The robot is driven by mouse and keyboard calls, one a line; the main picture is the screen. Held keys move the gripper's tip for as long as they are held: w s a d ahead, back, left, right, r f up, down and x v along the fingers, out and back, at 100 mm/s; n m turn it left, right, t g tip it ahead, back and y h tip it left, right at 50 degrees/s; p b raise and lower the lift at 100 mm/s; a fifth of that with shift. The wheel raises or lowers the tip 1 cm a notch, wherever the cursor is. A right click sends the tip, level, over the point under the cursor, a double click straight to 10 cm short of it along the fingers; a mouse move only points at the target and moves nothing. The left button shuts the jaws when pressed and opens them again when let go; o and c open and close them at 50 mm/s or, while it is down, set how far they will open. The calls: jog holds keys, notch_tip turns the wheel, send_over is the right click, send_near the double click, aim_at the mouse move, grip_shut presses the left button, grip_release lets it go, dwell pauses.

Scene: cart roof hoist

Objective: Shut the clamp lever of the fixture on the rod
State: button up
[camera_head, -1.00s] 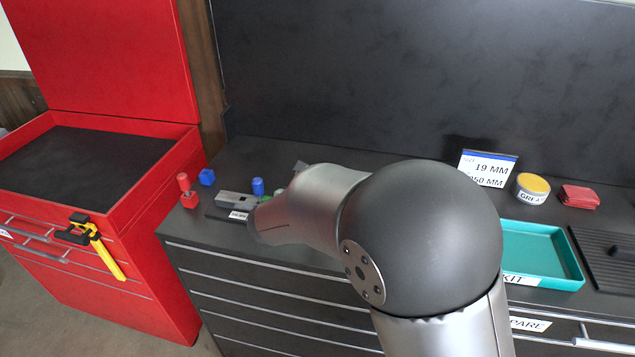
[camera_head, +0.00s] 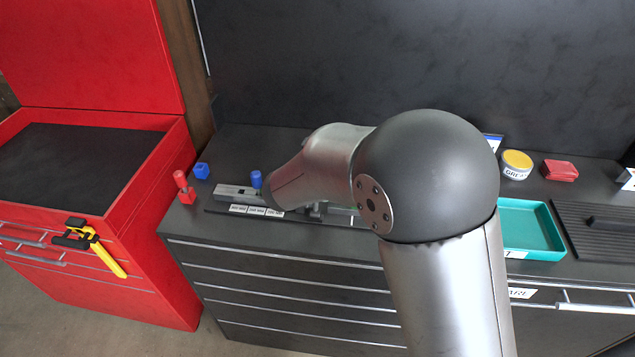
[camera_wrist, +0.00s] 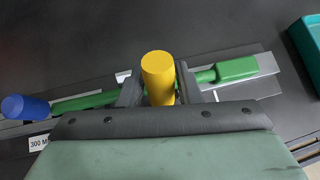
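In the wrist view, a yellow cylindrical knob (camera_wrist: 158,76) stands between the two fingers of my gripper (camera_wrist: 160,84). The fingers flank it closely; whether they press on it is unclear. A green bar (camera_wrist: 236,69) with a thick end lies to the right, on a grey metal strip (camera_wrist: 266,63), and continues left of the fingers. A blue knob (camera_wrist: 25,107) is at the left. In the head view, the fixture's grey block (camera_head: 232,191) and a blue knob (camera_head: 256,178) show left of my arm, which hides my gripper and the yellow knob. The clamp's lever position cannot be told.
The red tool chest (camera_head: 150,190) stands left.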

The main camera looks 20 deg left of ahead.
jog(key=shift+o, duration=1.4)
jog(key=b+v, duration=0.2)
jog(key=v, duration=1.5)
jog(key=shift+b, duration=0.3)
jog(key=shift+s+a+r, duration=0.1)
jog(key=shift+r, duration=0.05)
